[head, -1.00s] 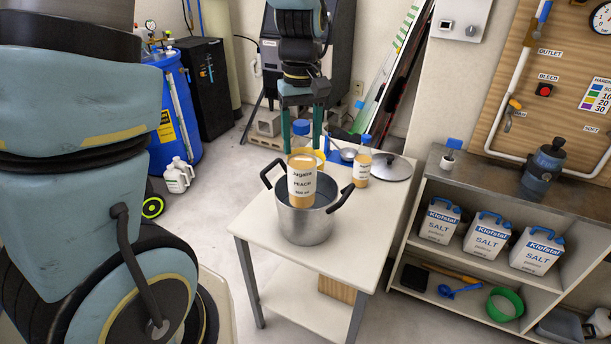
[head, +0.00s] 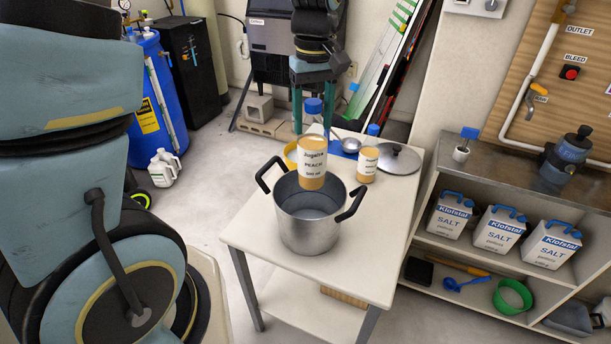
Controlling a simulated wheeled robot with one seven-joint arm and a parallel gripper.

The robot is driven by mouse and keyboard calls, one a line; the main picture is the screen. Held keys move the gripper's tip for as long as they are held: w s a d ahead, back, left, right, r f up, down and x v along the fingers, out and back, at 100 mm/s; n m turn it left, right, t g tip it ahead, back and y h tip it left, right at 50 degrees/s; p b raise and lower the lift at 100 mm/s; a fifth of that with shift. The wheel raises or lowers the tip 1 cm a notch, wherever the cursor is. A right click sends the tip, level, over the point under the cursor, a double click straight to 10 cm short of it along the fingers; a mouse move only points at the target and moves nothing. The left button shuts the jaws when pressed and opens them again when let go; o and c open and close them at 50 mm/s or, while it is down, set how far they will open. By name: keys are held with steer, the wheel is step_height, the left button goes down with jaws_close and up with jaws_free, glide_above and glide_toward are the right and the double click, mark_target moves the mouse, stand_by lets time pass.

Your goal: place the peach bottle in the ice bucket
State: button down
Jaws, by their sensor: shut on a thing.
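The peach bottle (head: 312,163), with an orange-yellow body, a white "PEACH" label and a blue cap, is upright above the ice bucket. The ice bucket is a steel pot (head: 309,232) with two black handles, standing on the white table. The bottle's lower end overlaps the pot's opening in the picture; I cannot tell for sure whether it is below the rim. My gripper (head: 313,108) is shut on the bottle near its cap, with a teal finger on each side. The pot's grey interior shows in front of the bottle.
A smaller orange bottle (head: 367,165), a pot lid (head: 397,159), a ladle (head: 350,144) and a yellow item (head: 291,155) sit on the table (head: 353,268) behind the pot. A shelf (head: 436,238) with salt containers stands at right. The table's front is clear.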

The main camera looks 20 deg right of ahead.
mark_target(311, 144)
steer(key=f, duration=0.4)
steer(key=f+b, duration=0.1)
steer(key=f, duration=0.4)
steer(key=w+f+b, duration=0.1)
steer(key=f, duration=0.4)
steer(key=shift+a, duration=0.1)
steer(key=shift+f, duration=2.45)
steer(key=shift+c, duration=0.6)
jaws_free()
steer(key=shift+f, duration=0.1)
step_height(311, 144, up, 12)
steer(key=shift+r+b, duration=0.15)
steer(key=shift+b, duration=1)
steer(key=a+m+t, duration=0.1)
steer(key=a, duration=2.5)
steer(key=shift+w+f+m+t, duration=0.2)
steer(key=shift+f+m+t, duration=0.1)
